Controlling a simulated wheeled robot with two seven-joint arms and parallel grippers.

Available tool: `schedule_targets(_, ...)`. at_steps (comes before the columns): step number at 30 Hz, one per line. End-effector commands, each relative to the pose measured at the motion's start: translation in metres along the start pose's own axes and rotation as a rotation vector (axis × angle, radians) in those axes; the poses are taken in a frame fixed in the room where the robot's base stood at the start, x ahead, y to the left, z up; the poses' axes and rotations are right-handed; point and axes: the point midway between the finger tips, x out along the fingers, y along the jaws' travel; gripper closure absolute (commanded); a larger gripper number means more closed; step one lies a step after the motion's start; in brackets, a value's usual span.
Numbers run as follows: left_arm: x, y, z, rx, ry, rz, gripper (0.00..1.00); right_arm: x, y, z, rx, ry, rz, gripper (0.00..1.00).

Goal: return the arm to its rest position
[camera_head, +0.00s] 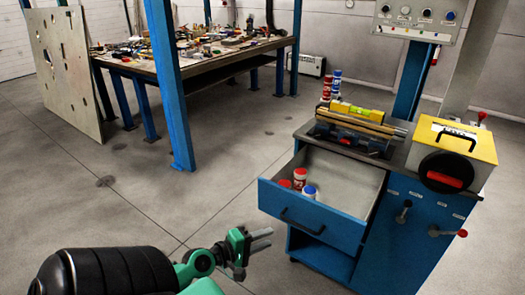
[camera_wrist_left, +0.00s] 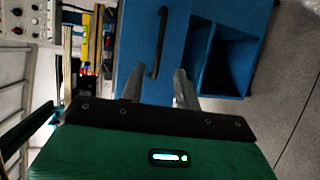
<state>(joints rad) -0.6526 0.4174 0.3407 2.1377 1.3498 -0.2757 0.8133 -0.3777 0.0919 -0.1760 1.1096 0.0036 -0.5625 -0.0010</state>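My left gripper (camera_head: 263,239) is green with two grey fingers and reaches in from the bottom left of the head view. Its fingers are apart with nothing between them. It is left of the blue cabinet's open drawer (camera_head: 308,222), with a visible gap of floor between. In the left wrist view the gripper (camera_wrist_left: 159,86) also shows spread fingers, with the blue drawer front and its dark handle (camera_wrist_left: 158,45) beyond them. My left arm is bent low over the floor. My right gripper is in neither view.
A yellow box (camera_head: 470,143), a spirit level (camera_head: 357,111) and cans stand on the cabinet top. A cluttered workbench (camera_head: 180,62) with blue posts is at the back. Open floor (camera_head: 130,190) lies between.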

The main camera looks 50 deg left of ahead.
Motion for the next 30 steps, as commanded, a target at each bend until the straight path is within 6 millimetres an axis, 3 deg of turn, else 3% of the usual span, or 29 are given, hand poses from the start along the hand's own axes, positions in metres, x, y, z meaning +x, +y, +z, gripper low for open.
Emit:
schedule_targets(20,0.000,-0.004,-0.001,0.005,0.004,-0.007,0.68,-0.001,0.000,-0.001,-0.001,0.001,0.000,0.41)
schedule_targets(23,0.003,-0.026,-0.009,0.039,0.028,-0.049,0.68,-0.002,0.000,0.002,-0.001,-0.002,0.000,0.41)
schedule_targets(25,0.005,-0.058,-0.018,0.090,0.056,-0.108,0.68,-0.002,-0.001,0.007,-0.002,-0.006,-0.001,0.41)
schedule_targets(30,0.004,-0.170,-0.031,0.286,0.090,-0.329,0.68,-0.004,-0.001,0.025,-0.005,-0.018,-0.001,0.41)
